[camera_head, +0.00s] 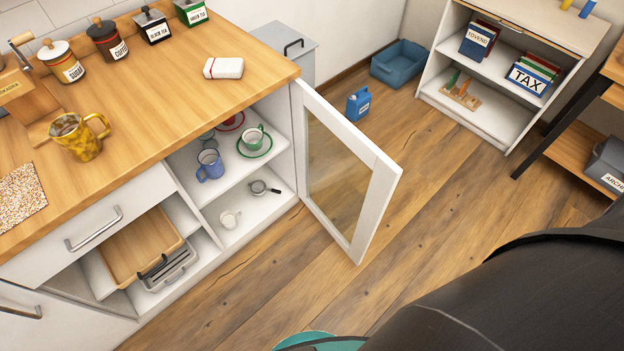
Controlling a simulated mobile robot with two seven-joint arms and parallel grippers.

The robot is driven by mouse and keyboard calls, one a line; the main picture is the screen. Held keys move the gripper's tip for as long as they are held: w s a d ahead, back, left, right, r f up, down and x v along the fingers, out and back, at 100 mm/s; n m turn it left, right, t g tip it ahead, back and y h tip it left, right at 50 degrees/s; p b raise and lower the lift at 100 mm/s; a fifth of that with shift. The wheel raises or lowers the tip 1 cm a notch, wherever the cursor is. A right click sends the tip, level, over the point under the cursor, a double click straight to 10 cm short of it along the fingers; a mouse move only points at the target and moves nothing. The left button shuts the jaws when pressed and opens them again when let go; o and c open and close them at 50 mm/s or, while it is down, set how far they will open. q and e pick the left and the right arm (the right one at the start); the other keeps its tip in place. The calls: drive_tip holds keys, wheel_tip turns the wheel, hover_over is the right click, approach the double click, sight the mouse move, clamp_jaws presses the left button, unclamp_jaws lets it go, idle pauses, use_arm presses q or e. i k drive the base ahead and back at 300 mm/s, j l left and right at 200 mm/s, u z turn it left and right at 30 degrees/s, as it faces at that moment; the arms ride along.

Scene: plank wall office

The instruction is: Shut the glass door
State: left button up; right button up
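The glass door (345,172) has a white frame around a clear pane. It stands wide open, hinged at the right front edge of the white cabinet (292,140) and swung out over the floor. No gripper fingers show in the head view. A large dark part of my own body fills the lower right, well apart from the door. Neither of my grippers is in view.
The wooden counter (190,85) above holds canisters, a yellow mug (80,137) and a white packet (223,68). A blue jug (358,104) and blue bin (399,64) stand on the floor beyond the door. The wooden floor (430,195) right of the door is clear.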

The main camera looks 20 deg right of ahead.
sight(386, 174)
drive_tip(key=l+u, duration=0.4)
drive_tip(key=l, duration=0.25)
drive_tip(key=l+u, duration=0.35)
drive_tip(key=l, duration=0.3)
drive_tip(key=k+l+u, duration=0.1)
drive_tip(key=l+u, duration=0.3)
drive_tip(key=l, duration=0.2)
drive_tip(key=k+l, duration=0.1)
drive_tip(key=l, duration=0.3)
drive_tip(key=k+l, duration=0.1)
drive_tip(key=l, duration=0.35)
drive_tip(key=k+l, duration=0.15)
drive_tip(key=l, duration=0.25)
